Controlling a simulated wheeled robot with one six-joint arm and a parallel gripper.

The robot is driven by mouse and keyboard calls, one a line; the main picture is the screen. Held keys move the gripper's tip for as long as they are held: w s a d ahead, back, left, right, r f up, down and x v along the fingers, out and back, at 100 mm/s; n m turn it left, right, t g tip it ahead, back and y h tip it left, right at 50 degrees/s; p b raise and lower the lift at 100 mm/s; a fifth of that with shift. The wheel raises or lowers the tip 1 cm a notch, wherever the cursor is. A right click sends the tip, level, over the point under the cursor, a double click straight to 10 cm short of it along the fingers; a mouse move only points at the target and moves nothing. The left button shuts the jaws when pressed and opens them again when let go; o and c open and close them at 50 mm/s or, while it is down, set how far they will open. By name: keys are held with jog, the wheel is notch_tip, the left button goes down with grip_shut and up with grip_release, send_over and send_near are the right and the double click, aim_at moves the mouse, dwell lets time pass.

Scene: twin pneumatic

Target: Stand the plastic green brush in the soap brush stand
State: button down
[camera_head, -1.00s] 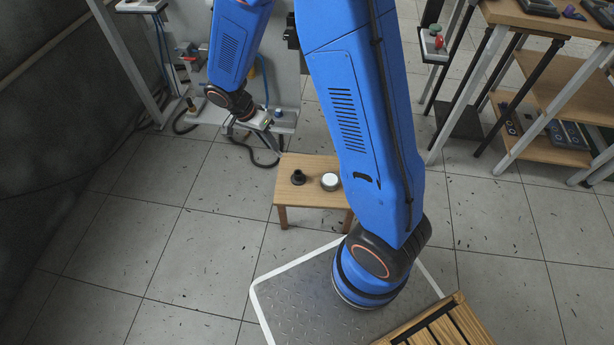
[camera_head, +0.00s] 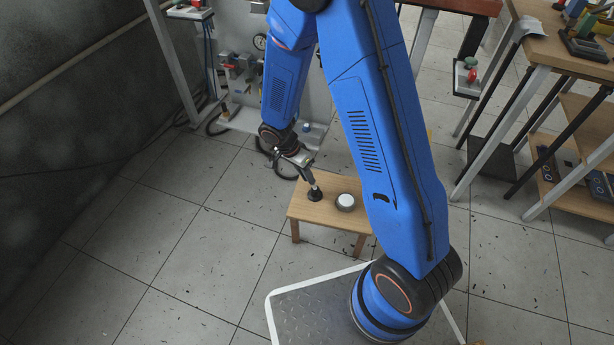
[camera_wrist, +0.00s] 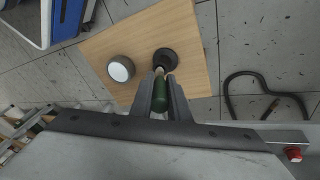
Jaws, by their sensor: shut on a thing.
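The green brush (camera_wrist: 160,98) is between the two grey fingers of my gripper (camera_wrist: 164,84), which are shut on it. Its paler end points toward the black stand in the wrist view. The black round stand (camera_wrist: 167,56), which I take as the soap brush stand, is on a small wooden table. In the head view, my gripper (camera_head: 307,176) is just above the stand (camera_head: 314,196). The brush's end overlaps the stand's near edge in the wrist view; I cannot tell whether they touch. The brush is hard to make out in the head view.
A round white-topped dark container (camera_head: 346,202) sits beside the stand on the wooden table (camera_head: 330,218). It also shows in the wrist view (camera_wrist: 121,69). A wall panel with fittings (camera_head: 240,95) is behind. Shelving (camera_head: 560,130) is at the right.

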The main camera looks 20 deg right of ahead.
jog(key=shift+f, duration=0.55)
jog(key=c, duration=1.7)
grip_release()
